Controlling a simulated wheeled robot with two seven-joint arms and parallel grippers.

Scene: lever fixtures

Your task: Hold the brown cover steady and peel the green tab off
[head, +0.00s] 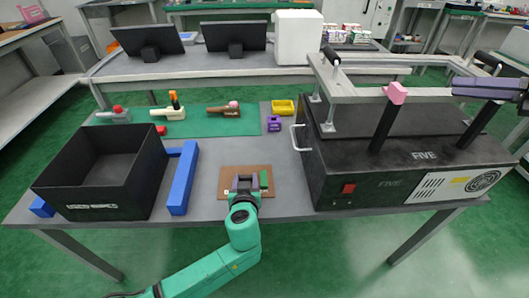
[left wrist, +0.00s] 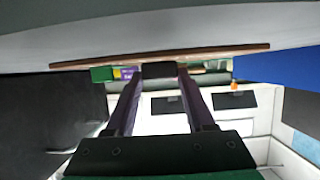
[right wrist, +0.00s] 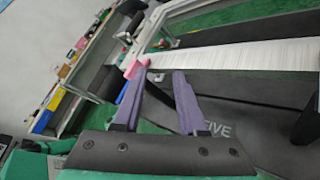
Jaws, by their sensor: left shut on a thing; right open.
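The brown cover (head: 230,180) lies flat at the table's front edge, and its thin edge shows in the left wrist view (left wrist: 220,50). The green tab (head: 264,179) sits at its right side and also shows in the left wrist view (left wrist: 103,75). My left gripper (head: 243,182) is over the cover, its fingers closed on a dark block (left wrist: 159,70) at the cover. The green tab is beside that gripper, apart from its fingers. My right gripper (right wrist: 160,74) is open, far to the right above the black box, away from cover and tab.
A large black FIVE box (head: 420,165) with a pink-topped lever (head: 396,93) stands right of the cover. A black open bin (head: 105,175) and blue bars (head: 183,178) stand left. Small lever fixtures (head: 225,110) and yellow and purple pieces are behind. Bare table surrounds the cover.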

